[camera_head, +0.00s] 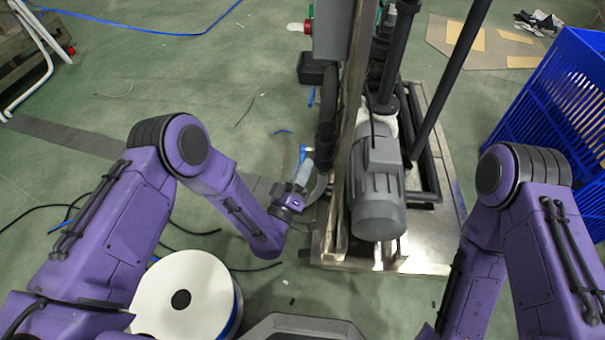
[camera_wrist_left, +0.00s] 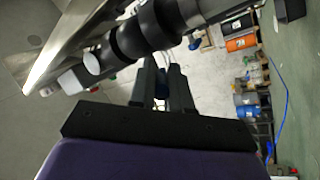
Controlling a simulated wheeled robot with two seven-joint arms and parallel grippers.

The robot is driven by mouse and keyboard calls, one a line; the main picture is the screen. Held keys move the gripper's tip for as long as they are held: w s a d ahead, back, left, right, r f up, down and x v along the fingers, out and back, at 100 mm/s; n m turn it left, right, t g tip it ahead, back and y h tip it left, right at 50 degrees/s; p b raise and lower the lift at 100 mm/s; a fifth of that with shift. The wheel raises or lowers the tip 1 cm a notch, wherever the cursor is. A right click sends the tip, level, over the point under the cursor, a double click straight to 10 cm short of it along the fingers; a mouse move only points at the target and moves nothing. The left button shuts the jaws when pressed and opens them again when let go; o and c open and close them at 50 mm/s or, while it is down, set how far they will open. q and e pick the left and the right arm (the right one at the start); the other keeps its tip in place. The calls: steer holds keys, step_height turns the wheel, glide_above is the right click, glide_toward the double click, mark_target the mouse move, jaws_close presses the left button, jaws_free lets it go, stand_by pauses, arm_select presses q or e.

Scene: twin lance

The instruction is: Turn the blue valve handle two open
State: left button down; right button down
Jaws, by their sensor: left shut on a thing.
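The blue valve handle (camera_head: 303,150) shows as a small blue piece beside the dark vertical pipe (camera_head: 326,140) of the pump skid. My left gripper (camera_head: 302,174) reaches it from the lower left and is shut on it; the fingers hide much of the handle. In the left wrist view the two dark fingers (camera_wrist_left: 162,88) stand close together, with a bit of blue between them, just below a dark pipe (camera_wrist_left: 150,32). How far the handle is turned cannot be told. My right arm comes in at the right, but its gripper is out of view.
The skid carries a grey motor (camera_head: 378,192) and upright pipes on a metal base (camera_head: 440,215). A white cable reel (camera_head: 190,285) stands at lower left. A blue crate (camera_head: 550,100) is at right. Loose cables lie on the green floor at left.

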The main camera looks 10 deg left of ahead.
arm_select(q)
steer(key=shift+w+a+r, duration=0.1)
steer(key=shift+w+a, duration=0.05)
steer(key=c, duration=1.1)
jaws_free()
steer(key=shift+s, duration=0.45)
steer(key=shift+p+v, duration=0.45)
steer(key=shift+v, duration=4.5)
